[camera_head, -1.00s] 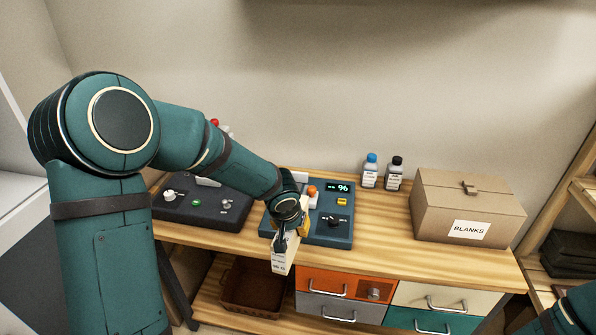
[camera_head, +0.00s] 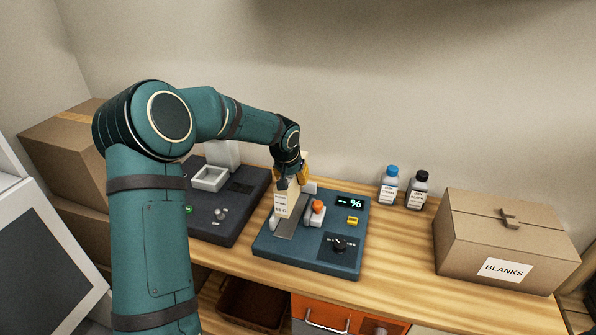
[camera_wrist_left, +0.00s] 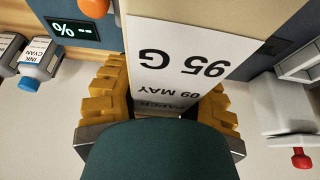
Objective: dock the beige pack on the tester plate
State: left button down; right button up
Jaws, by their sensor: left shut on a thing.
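The beige pack (camera_head: 281,205), with a white label, is held upright by my left gripper (camera_head: 290,180) over the left part of the blue tester (camera_head: 268,240). The tester's grey plate (camera_head: 287,229) shows just below and in front of the pack; I cannot tell if they touch. In the left wrist view, yellow fingers of the left gripper (camera_wrist_left: 160,98) close on both sides of the pack (camera_wrist_left: 172,55), whose label reads "95 G", upside down. The lower end of the pack is out of that view. My right gripper is not in view.
Right of the plate are an orange button (camera_head: 317,207), a display (camera_head: 350,203) and a black knob (camera_head: 338,243). A dark press unit (camera_head: 225,222) stands to the left. Two ink bottles (camera_head: 389,186) and a "BLANKS" box (camera_head: 505,245) stand right, with bare bench between.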

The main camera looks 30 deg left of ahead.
pick_arm(q)
jog(key=shift+s+f+b, duration=0.25)
jog(key=shift+f+b, duration=1.65)
jog(key=shift+f, duration=0.85)
jog(key=shift+s+b, duration=0.1)
jog(key=shift+b, duration=0.2)
jog(key=shift+f, duration=0.55)
jog(key=c, duration=0.9)
grip_release()
jog(key=shift+o, duration=0.2)
